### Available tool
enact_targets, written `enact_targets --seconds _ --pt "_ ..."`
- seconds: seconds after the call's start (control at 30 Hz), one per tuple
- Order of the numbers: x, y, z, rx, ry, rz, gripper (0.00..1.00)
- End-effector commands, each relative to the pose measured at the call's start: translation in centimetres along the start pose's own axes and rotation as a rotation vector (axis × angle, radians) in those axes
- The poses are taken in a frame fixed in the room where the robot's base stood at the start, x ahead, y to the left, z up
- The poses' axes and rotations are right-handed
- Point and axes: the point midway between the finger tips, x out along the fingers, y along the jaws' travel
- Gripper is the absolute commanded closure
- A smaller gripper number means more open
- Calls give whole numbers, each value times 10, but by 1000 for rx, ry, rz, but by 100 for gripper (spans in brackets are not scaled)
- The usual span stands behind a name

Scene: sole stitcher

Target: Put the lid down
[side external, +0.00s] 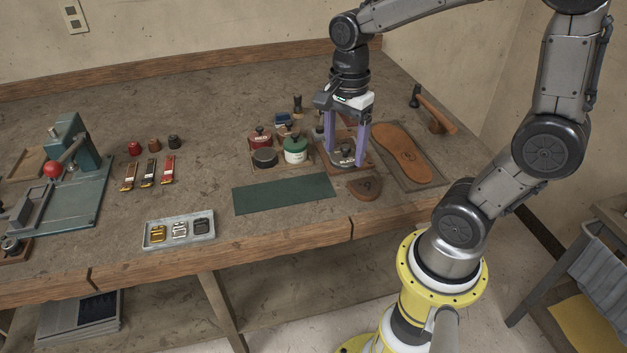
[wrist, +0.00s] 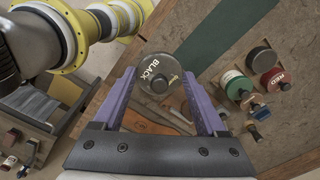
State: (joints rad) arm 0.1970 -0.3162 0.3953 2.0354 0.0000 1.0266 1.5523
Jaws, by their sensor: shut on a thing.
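My gripper (side external: 346,152) is shut on a round dark lid (side external: 342,156) with a small knob. In the wrist view the lid (wrist: 158,74) reads BLACK and sits between the purple fingertips. It is over the area right of the pots, near the leather pieces; I cannot tell whether it touches anything below. A dark pot (side external: 265,159) with a flat dark top and no knob visible stands at the front left of the pot group. Beside it are a red pot (side external: 260,139) and a green pot (side external: 296,152), both with knobbed lids.
A tan sole (side external: 401,153) lies right of the gripper, a hammer (side external: 434,108) behind it. A green mat (side external: 284,194) lies in front of the pots, a tray of buckles (side external: 179,230) front left. A stitching machine (side external: 70,165) stands far left.

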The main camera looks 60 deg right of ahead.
Motion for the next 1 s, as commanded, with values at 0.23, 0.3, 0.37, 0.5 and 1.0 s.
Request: enact_targets --seconds 0.23,0.3,0.37,0.5,1.0 --pt "6 47 -2 10 0 -2 77" --pt "6 53 -3 13 0 -1 77" --pt "6 54 -3 15 0 1 77" --pt "10 38 -5 19 0 5 77" --pt "73 -59 -9 18 0 7 77"
